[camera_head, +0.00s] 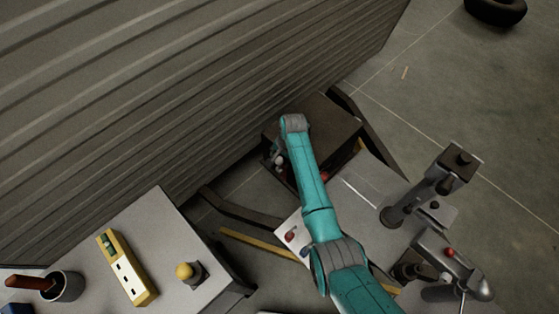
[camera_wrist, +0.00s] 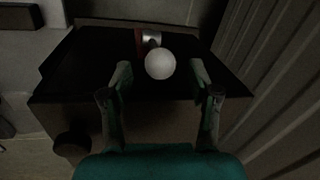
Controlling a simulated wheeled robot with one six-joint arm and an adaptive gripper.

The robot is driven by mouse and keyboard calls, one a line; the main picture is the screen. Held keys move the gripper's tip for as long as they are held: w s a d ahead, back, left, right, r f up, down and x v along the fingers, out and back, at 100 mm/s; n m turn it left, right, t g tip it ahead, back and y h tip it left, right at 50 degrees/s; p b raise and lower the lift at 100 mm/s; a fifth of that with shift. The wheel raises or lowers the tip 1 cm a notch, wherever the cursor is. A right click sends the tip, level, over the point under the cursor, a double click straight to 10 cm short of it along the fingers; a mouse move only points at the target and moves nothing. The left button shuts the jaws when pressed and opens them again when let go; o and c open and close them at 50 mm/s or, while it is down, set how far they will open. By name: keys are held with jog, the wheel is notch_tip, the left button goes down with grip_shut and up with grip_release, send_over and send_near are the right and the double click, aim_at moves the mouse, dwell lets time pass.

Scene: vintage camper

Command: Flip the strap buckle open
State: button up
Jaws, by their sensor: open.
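I cannot make out a strap buckle for certain in either view. In the wrist view a pale round knob (camera_wrist: 160,64) sits in front of a short metal cylinder (camera_wrist: 151,39) and a dark red upright piece (camera_wrist: 139,42), over a dark box-like unit (camera_wrist: 75,62). My gripper (camera_wrist: 161,73) is open, with one finger on each side of the knob and gaps visible on both sides. I cannot tell its depth from the knob. In the head view my arm reaches over the dark unit (camera_head: 335,128); the gripper's fingers are not clear there.
A ribbed metal wall (camera_head: 190,90) rises close on the left of the arm. A bench (camera_head: 165,230) holds a yellow block (camera_head: 127,268), a yellow knob (camera_head: 184,271) and a dark cup (camera_head: 63,286). Metal fixtures (camera_head: 428,190) stand right of the arm.

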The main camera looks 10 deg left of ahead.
jog(key=shift+w+a+f, duration=0.1)
jog(key=shift+a+f, duration=0.1)
jog(key=shift+f, duration=0.7)
jog(key=shift+a+f, duration=0.15)
jog(key=shift+f, duration=0.7)
grip_shut()
